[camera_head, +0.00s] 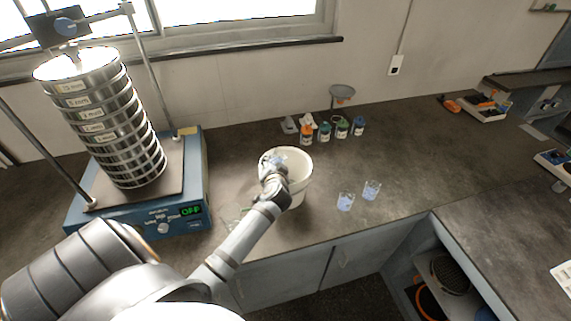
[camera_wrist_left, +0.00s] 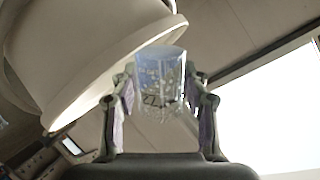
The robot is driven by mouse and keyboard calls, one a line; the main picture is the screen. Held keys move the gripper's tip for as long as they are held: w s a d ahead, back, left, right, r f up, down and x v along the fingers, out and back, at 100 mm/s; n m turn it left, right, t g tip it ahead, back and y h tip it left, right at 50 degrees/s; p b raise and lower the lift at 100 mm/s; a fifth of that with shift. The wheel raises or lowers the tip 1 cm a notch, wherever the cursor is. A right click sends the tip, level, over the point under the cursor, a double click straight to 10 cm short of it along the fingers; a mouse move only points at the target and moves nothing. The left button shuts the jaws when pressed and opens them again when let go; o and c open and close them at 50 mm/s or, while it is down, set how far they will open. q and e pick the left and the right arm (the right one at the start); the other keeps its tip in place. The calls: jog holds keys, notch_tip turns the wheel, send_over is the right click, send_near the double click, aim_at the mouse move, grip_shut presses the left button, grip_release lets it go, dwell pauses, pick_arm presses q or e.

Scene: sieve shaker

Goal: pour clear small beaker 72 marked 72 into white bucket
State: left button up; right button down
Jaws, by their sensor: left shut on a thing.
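The white bucket (camera_head: 299,184) stands on the dark counter near its front edge; its rim and side also fill the upper left of the left wrist view (camera_wrist_left: 95,60). My left gripper (camera_head: 272,167) is over the bucket's left part. It is shut on a clear small beaker (camera_wrist_left: 160,80), which shows between its two fingers in the left wrist view. A marking like 72 on the beaker appears upside down there. In the head view the beaker (camera_head: 277,157) is small and partly hidden by the gripper. Its contents are hard to make out. My right gripper is not in view.
Two clear beakers, one (camera_head: 345,201) and another (camera_head: 371,190), stand right of the bucket. Several small coloured bottles (camera_head: 325,132) stand behind it. A sieve shaker (camera_head: 140,190) with stacked sieves is at left. The counter's middle right is clear.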

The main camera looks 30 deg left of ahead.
pick_arm(q)
jog(key=shift+w+f, duration=0.1)
jog(key=shift+w, duration=0.1)
jog(key=shift+s+d, duration=0.1)
jog(key=shift+f+m+g, duration=0.1)
jog(key=shift+m+g, duration=0.2)
jog(key=shift+w+p, duration=0.2)
jog(key=shift+p, duration=0.15)
jog(key=shift+s+r, duration=0.2)
jog(key=shift+y, duration=0.3)
jog(key=shift+w+m+p, duration=0.1)
jog(key=shift+m+p, duration=0.2)
